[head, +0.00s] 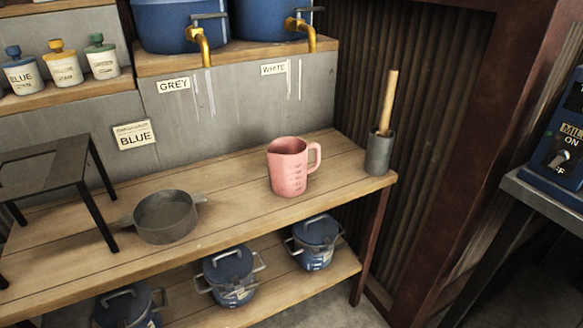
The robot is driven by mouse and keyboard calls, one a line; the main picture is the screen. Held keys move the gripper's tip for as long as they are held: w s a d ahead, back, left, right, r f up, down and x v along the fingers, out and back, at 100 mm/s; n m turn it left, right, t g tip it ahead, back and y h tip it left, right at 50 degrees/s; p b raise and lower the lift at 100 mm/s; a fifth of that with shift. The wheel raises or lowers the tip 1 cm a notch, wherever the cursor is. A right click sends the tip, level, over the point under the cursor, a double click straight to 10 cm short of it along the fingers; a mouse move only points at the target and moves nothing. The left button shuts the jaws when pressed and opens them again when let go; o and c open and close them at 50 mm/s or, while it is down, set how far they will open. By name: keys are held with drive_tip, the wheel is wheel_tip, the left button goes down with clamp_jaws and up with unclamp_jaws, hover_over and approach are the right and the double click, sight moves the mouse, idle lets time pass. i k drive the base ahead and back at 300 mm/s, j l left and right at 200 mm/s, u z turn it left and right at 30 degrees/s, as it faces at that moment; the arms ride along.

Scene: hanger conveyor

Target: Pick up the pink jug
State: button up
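The pink jug (287,170) stands upright on the wooden bench (235,214), right of the middle of the head view. Its handle points to the right and its open top faces up. Measuring marks show on its front. Nothing touches or covers it. My gripper is not in view.
A grey pan (166,218) sits left of the jug, and a grey cup (379,152) with a wooden-handled tool stands to its right. A black stand (52,165) is at the far left. Brass taps (203,45) hang above. Lidded blue pots (230,275) fill the lower shelf.

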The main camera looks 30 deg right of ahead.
sight(298, 164)
drive_tip(key=l+u, duration=0.15)
drive_tip(key=l, duration=0.25)
drive_tip(key=k+l+u, duration=0.1)
drive_tip(key=l, duration=0.25)
drive_tip(key=k+l+u, duration=0.15)
drive_tip(key=l, duration=0.2)
drive_tip(key=k+l+u, duration=0.15)
drive_tip(key=l, duration=0.2)
